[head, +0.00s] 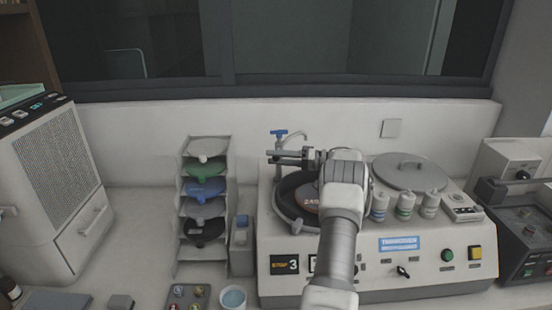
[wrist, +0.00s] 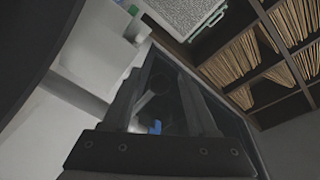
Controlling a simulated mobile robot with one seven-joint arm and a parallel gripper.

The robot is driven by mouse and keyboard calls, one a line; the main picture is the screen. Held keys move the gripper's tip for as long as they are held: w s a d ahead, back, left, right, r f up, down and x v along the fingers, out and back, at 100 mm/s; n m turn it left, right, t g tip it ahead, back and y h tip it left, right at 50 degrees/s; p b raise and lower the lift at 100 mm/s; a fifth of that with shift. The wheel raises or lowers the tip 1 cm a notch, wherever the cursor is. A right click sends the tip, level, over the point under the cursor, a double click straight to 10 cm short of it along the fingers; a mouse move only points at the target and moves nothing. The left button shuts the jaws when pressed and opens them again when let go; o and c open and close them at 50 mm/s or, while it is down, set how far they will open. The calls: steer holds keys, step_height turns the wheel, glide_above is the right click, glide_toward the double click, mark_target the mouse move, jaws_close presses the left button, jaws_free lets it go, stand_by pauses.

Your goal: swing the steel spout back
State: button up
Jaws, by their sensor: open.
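The steel spout (head: 282,144) with a blue tap handle (head: 281,133) rises behind the round bowl (head: 284,215) on the left of the grey polishing machine. My gripper (head: 273,157) is open and points left, just in front of the spout and above the bowl's back rim. My arm hides part of the bowl and the orange-brown disc (head: 308,198) in it. In the wrist view, the blue handle (wrist: 155,127) and a grey tube (wrist: 145,100) show between my two fingers (wrist: 158,80). I cannot tell whether a finger touches the spout.
A rack of coloured discs (head: 205,188) and a grey box (head: 242,246) stand left of the machine. A round lid (head: 408,172) and several bottles (head: 404,206) sit on its right side. The white wall (head: 340,128) is close behind. A small bowl (head: 233,298) is in front.

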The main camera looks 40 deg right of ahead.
steer(key=b+v, duration=0.2)
steer(key=v, duration=1)
steer(key=shift+b, duration=0.35)
